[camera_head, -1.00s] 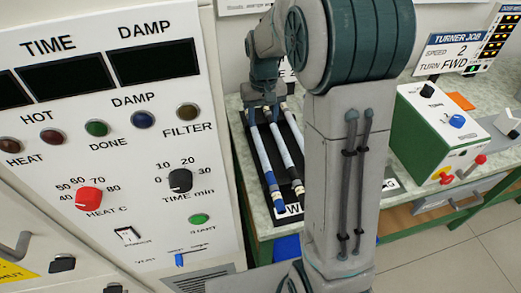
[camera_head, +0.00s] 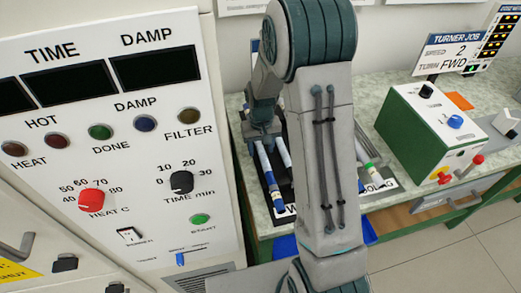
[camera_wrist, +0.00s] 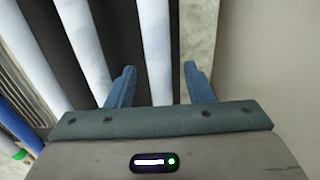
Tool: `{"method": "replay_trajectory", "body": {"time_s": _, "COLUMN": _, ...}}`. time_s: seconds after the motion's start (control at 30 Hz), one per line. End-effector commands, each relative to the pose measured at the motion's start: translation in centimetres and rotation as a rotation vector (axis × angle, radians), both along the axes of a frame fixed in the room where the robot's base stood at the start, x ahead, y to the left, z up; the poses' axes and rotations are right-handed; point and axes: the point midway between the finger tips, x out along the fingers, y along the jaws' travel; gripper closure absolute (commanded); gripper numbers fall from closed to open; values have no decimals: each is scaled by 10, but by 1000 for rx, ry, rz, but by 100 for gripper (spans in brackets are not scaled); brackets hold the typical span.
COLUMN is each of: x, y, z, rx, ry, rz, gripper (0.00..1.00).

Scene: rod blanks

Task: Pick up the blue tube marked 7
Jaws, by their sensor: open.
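In the head view, white tubes lie side by side on a black tray (camera_head: 268,203), and the left one (camera_head: 268,168) has a blue near end. No number 7 is readable on any tube. My gripper (camera_head: 263,138) is over the tray, partly hidden by its own arm. In the wrist view, my gripper (camera_wrist: 158,74) is open, with one finger on each side of a pale tube (camera_wrist: 155,35). I cannot tell whether the fingers touch it. Other pale tubes (camera_wrist: 85,45) lie to its left on black strips.
In the wrist view, a blue rod (camera_wrist: 16,152) lies at the far left. In the head view, a green-banded tube (camera_head: 370,167) lies right of my arm. A green control box (camera_head: 410,135) stands on the bench, and a white panel machine (camera_head: 130,215) stands close on the left.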

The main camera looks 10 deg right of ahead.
Motion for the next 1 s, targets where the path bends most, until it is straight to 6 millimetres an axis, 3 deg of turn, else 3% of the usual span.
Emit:
{"method": "replay_trajectory", "body": {"time_s": 0.17, "x": 0, "y": 0, "z": 0, "rx": 0, "ry": 0, "rz": 0, "gripper": 52}}
{"method": "replay_trajectory", "body": {"time_s": 0.33, "x": 0, "y": 0, "z": 0, "rx": 0, "ry": 0, "rz": 0, "gripper": 100}}
{"method": "replay_trajectory", "body": {"time_s": 0.77, "x": 0, "y": 0, "z": 5, "rx": 0, "ry": -1, "rz": 0, "gripper": 100}}
{"method": "replay_trajectory", "body": {"time_s": 1.0, "x": 1, "y": 0, "z": 34, "rx": 0, "ry": -5, "rz": 0, "gripper": 100}}
